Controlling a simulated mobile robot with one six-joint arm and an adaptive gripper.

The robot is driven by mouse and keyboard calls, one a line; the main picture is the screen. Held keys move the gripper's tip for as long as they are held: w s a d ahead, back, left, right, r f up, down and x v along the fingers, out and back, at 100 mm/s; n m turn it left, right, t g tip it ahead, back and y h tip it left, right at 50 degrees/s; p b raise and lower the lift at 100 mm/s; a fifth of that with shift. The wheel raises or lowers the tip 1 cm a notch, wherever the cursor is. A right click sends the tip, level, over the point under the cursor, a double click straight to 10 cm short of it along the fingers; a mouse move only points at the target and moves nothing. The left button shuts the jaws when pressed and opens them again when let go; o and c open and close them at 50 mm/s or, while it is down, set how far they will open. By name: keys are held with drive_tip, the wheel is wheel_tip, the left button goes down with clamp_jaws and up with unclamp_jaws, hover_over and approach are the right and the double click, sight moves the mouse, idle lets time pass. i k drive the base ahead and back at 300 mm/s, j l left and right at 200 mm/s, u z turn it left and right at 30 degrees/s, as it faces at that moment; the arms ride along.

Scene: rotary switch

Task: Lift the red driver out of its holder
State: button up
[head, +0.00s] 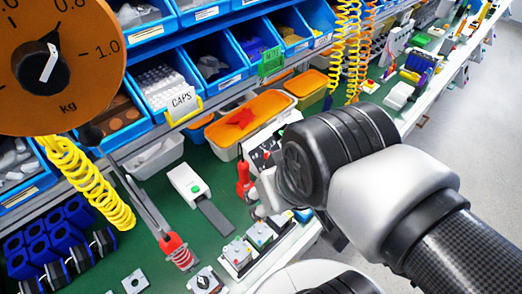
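A red driver-like handle (243,175) stands roughly upright near the middle of the head view, just left of my gripper. My gripper (260,203) is small and mostly hidden behind my own wrist. It is close to the red handle, but I cannot tell whether they touch. Whether the fingers are open or shut does not show. The holder cannot be made out clearly. A second red item (174,248), ribbed like a coil, is at the end of a grey bar at the lower left.
The green bench (150,215) carries a white device (188,182) and several small switch boxes (238,252) in front. Blue bins (165,82) line the rack behind. An orange-lidded tub (250,118) stands behind the red handle. Yellow coiled hoses (345,45) hang down. A round orange scale (60,65) fills the upper left.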

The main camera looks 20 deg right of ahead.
sight(243, 165)
drive_tip(key=z, duration=0.15)
drive_tip(key=l+u, duration=0.2)
drive_tip(key=u, duration=0.15)
drive_tip(key=l+u, duration=0.15)
drive_tip(key=u, duration=0.25)
drive_tip(key=l+u, duration=0.2)
drive_tip(key=u, duration=0.15)
drive_tip(key=l+u, duration=0.1)
drive_tip(key=l, duration=0.4)
drive_tip(key=k+l+u, duration=0.1)
drive_tip(key=l, duration=0.35)
drive_tip(key=k+l+u, duration=0.15)
drive_tip(key=l, duration=0.3)
drive_tip(key=k+l+u, duration=0.1)
drive_tip(key=l, duration=0.35)
drive_tip(key=i+l, duration=0.1)
